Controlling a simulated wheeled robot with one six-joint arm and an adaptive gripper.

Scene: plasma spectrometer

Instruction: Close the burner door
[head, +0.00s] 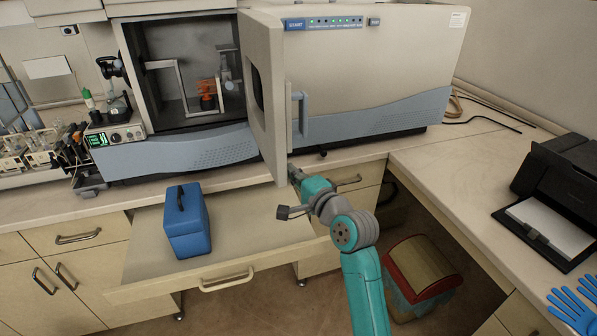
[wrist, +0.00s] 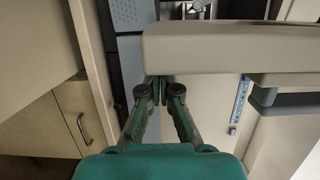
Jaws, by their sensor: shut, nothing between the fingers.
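The burner door (head: 262,85) of the spectrometer stands wide open in the head view, jutting out toward me. It has a grey handle (head: 300,118) on its right side, which also shows in the wrist view (wrist: 268,97). The door's edge (wrist: 230,47) spans the upper right of the wrist view. My gripper (head: 292,172) is at the lower right of the door, by its bottom corner. In the wrist view my gripper (wrist: 162,88) is shut and empty, its tips close against the door's end. Whether they touch it, I cannot tell.
The open burner compartment (head: 190,65) holds an orange-based part (head: 207,95). A printer (head: 555,200) is on the right bench, and a bin (head: 420,275) is on the floor.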

